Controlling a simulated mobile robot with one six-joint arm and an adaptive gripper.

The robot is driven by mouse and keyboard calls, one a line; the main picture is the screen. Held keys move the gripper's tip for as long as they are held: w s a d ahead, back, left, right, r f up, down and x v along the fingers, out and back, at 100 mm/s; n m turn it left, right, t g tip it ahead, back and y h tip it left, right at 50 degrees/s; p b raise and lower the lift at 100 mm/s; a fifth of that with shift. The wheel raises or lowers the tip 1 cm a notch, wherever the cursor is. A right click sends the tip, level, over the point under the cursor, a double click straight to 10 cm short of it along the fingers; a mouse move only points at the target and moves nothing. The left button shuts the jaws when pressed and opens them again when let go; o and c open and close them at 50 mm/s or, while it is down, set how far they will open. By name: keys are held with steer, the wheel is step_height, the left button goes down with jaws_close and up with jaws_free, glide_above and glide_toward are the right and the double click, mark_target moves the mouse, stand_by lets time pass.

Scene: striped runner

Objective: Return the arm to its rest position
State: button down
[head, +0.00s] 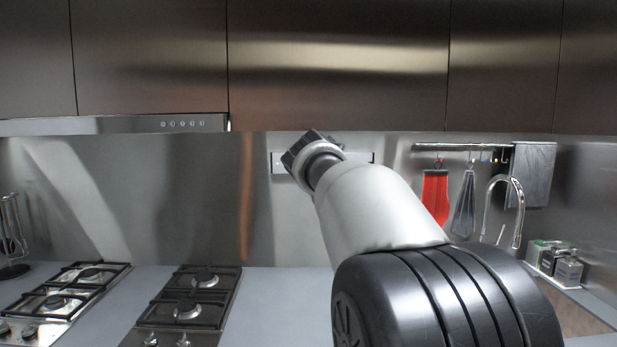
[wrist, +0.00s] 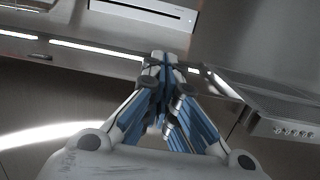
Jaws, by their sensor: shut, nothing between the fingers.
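My gripper (wrist: 163,62) shows in the wrist view with its two fingertips together and nothing between them. In the head view my arm rises from the lower right and reaches up and left in front of the steel back wall. The fingers cannot be made out in the head view; the arm hides them.
Gas hobs (head: 188,304) sit on the counter (head: 275,295) at the left, below a range hood (head: 150,124). Steel cupboards (head: 340,60) span the top. A rail (head: 462,147) with hanging cloths, a tap (head: 515,200) and canisters (head: 553,257) stand at the right.

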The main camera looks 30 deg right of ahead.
steer(key=s+a+f+n+g+y, duration=0.2)
steer(key=s+a+f+g, duration=0.1)
steer(key=s+a+f, duration=0.6)
steer(key=s+a+f+n+g+y, duration=0.2)
steer(key=s+a+f, duration=0.7)
steer(key=s+f, duration=0.5)
steer(key=s+a+f+n+g+y, duration=0.2)
steer(key=s+a+f+g+y, duration=0.2)
steer(key=s+a+f, duration=0.6)
steer(key=s+f, duration=0.1)
steer(key=s, duration=0.6)
steer(key=shift+s+f, duration=0.15)
steer(key=shift+s, duration=0.2)
